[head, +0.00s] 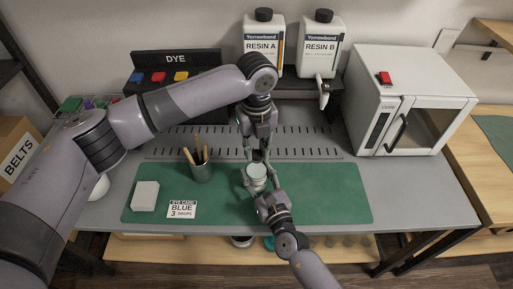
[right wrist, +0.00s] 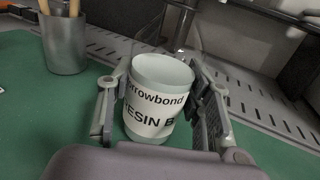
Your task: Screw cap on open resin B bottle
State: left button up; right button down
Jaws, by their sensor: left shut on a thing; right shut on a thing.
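A small white bottle (right wrist: 150,122) labelled Yarrowbond RESIN B stands upright between the fingers of my right gripper (right wrist: 163,108) in the right wrist view. My right gripper (head: 259,184) comes from the front in the head view and is shut on the bottle. I cannot tell whether the cap's thread is engaged.
A pencil cup (head: 201,172), a white block (head: 145,196) and a dye card (head: 181,209) lie left on the green mat (head: 325,190). Large RESIN A (head: 263,45) and RESIN B (head: 320,47) dispensers stand behind. A white curing oven (head: 400,75) stands right. The mat's right side is clear.

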pick_arm(q)
jog(key=m, duration=0.6)
jog(key=shift+m, duration=0.3)
jog(key=m, duration=0.7)
jog(key=shift+m, duration=0.3)
jog(key=o, duration=0.7)
jog(key=shift+r, duration=2.25)
